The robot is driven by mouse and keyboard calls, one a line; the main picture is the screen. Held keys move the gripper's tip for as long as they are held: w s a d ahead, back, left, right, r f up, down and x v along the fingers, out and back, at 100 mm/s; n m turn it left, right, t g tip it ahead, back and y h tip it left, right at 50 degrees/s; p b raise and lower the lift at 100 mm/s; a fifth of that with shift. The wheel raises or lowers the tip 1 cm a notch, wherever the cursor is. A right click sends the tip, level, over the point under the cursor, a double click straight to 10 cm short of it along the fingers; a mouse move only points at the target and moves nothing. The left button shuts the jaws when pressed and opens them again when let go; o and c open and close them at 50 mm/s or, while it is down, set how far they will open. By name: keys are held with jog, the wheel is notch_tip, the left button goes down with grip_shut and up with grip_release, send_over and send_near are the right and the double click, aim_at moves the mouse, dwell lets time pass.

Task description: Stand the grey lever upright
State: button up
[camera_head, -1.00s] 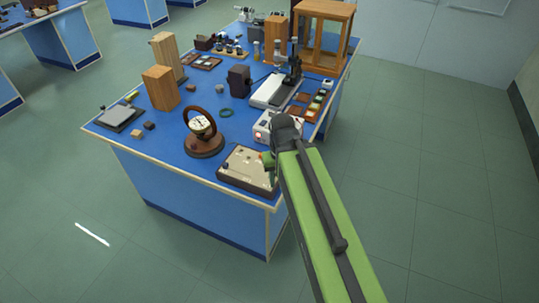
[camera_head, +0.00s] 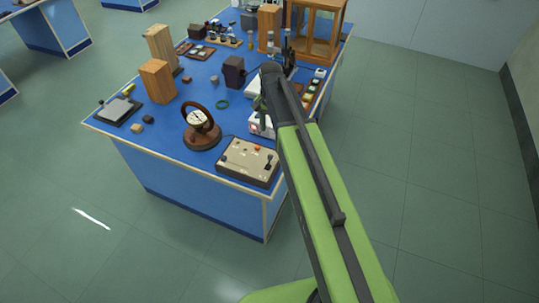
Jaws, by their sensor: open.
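I cannot make out the grey lever for sure. A beige control box (camera_head: 236,171) with small dark parts and a red knob lies at the table's near right corner. A white box (camera_head: 257,126) with a red spot on its front stands behind it, partly hidden by my arm. My gripper (camera_head: 259,104) is at the far end of my green and black arm, over or just behind the white box, mostly hidden by the wrist. It is open, and I see nothing held in it.
The floor to the right (camera_head: 430,150) is clear.

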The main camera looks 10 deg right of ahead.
aim_at(270, 155)
notch_tip(270, 155, down, 16)
jog(key=b, duration=1.5)
grip_shut()
